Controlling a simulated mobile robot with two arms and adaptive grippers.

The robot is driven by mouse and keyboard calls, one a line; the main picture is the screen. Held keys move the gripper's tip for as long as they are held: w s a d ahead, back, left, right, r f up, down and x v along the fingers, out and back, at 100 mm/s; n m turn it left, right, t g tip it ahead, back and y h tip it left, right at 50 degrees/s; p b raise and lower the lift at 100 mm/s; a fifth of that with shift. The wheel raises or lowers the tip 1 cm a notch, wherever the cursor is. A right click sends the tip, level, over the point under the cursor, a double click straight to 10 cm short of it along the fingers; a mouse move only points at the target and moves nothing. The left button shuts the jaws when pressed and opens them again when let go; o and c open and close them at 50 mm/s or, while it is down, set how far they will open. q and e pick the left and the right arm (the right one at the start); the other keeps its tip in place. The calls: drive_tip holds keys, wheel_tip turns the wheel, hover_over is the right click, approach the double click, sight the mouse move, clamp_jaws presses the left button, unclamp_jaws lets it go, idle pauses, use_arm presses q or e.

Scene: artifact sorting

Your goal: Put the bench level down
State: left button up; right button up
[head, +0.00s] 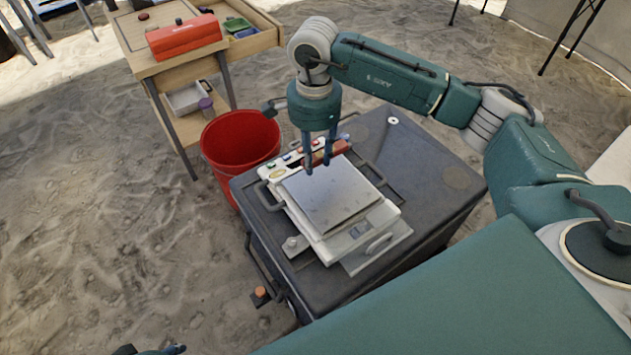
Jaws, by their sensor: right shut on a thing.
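My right gripper (318,168) points down over the back edge of a white-and-grey device with a flat square plate (328,194). It is shut on a small reddish-brown bar (338,149), which I take to be the bench level. The fingers hide part of the bar. I cannot tell whether the bar touches the device below it. Only a small dark and blue piece of my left gripper (160,351) shows at the bottom edge, so its jaws are hidden.
The device stands on a dark grey case (440,185) with handles. A red bucket (240,145) stands left of it on sand. The case's right side has free room.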

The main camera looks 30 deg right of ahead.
hover_over(314, 189)
wheel_tip(314, 189, down, 5)
drive_tip(key=shift+d+f+b, duration=0.1)
drive_tip(key=shift+f+b, duration=0.1)
drive_tip(key=shift+b, duration=0.1)
use_arm(q)
drive_tip(key=shift+v, duration=1.6)
use_arm(e)
drive_tip(key=shift+f, duration=1.6)
use_arm(q)
drive_tip(key=shift+f+b, duration=0.1)
drive_tip(key=shift+b, duration=0.2)
use_arm(e)
drive_tip(key=shift+f, duration=0.2)
drive_tip(key=o, duration=1.1)
use_arm(q)
drive_tip(key=shift+f, duration=0.1)
